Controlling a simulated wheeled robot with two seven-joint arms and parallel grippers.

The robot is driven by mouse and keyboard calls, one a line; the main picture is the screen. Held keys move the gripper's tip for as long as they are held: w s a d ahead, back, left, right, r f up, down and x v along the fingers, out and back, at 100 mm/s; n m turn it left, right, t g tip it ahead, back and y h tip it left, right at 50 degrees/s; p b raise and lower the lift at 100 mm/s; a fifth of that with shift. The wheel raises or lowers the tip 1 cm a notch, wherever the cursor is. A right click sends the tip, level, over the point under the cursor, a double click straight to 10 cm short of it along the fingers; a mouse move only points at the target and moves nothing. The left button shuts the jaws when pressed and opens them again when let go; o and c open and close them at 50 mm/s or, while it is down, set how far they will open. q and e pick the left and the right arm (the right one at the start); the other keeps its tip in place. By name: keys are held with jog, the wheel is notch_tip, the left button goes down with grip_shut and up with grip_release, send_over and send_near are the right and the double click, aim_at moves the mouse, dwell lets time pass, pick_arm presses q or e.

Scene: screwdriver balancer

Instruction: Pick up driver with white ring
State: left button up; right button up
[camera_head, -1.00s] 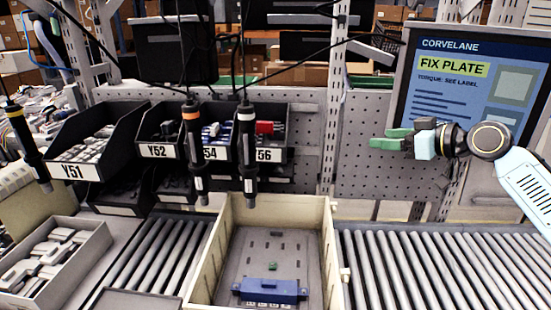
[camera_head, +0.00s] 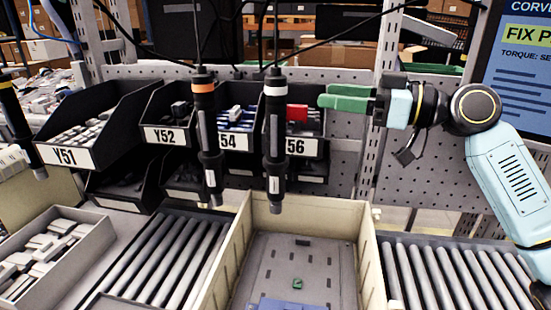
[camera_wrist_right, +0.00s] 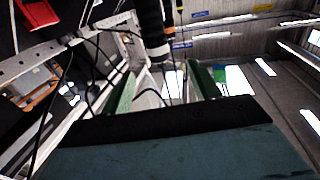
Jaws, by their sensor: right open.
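The driver with a white ring (camera_head: 275,130) hangs upright from a cable in the middle of the head view. My right gripper (camera_head: 322,96), with green fingers, is open and empty to the right of this driver, near its ring height, with a gap between. In the right wrist view the open fingers (camera_wrist_right: 165,82) stand apart, and a dark driver (camera_wrist_right: 154,35) shows beyond their tips, between them in the picture. A driver with an orange ring (camera_head: 206,135) hangs to the left of the white-ringed one. My left gripper is not in view.
Another driver (camera_head: 18,125) with a yellow ring hangs at the far left. Black labelled bins (camera_head: 88,140) stand behind the drivers. A beige crate (camera_head: 310,215) sits below on the roller conveyor (camera_head: 440,270). A screen (camera_head: 520,75) stands at the upper right.

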aim_at(267, 94)
pick_arm(q)
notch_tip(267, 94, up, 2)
jog(key=p, duration=0.3)
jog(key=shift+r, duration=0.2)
pick_arm(e)
jog(key=x, duration=0.4)
jog(key=f+x, duration=0.1)
jog(key=x, duration=0.8)
jog(key=shift+w+a+f, duration=0.15)
jog(key=shift+w+f, duration=0.1)
jog(key=shift+w, duration=0.1)
jog(key=shift+c, duration=0.3)
jog(key=shift+r, duration=0.1)
grip_shut()
jog(key=shift+r, duration=0.1)
